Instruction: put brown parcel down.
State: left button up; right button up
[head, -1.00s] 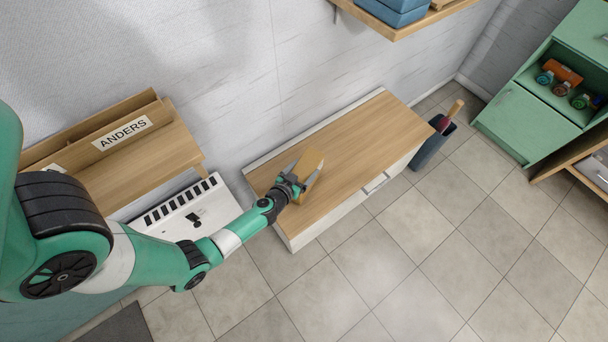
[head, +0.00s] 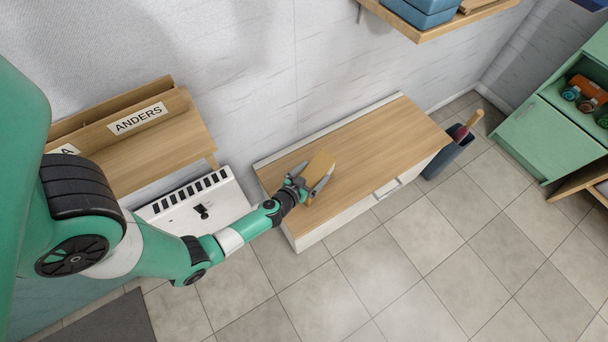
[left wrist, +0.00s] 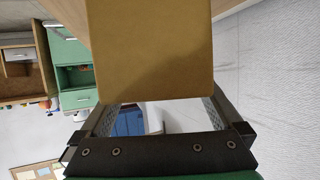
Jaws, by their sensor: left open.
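The brown parcel (head: 319,172) is a tan box on the wooden top of the low cabinet (head: 380,135), near its left end. It fills the upper middle of the left wrist view (left wrist: 153,50). My left gripper (head: 318,186) is open, with its fingers apart on either side of the parcel's near end. In the left wrist view the fingers (left wrist: 160,108) stand wider than the box, with gaps showing at both sides. Whether the parcel's underside touches the cabinet top is hidden. My right gripper is not in view.
A wooden shelf labelled ANDERS (head: 150,140) is at the left, above a white slotted unit (head: 195,203). A wall shelf with blue boxes (head: 425,12) hangs at the top. A dark bin (head: 450,155) stands by the cabinet's right end.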

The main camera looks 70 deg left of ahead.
pick_arm(q)
jog(key=p+v, duration=0.3)
jog(key=v, duration=0.7)
jog(key=shift+s+d+r, duration=0.15)
jog(key=shift+s+d, duration=0.1)
jog(key=shift+s, duration=0.05)
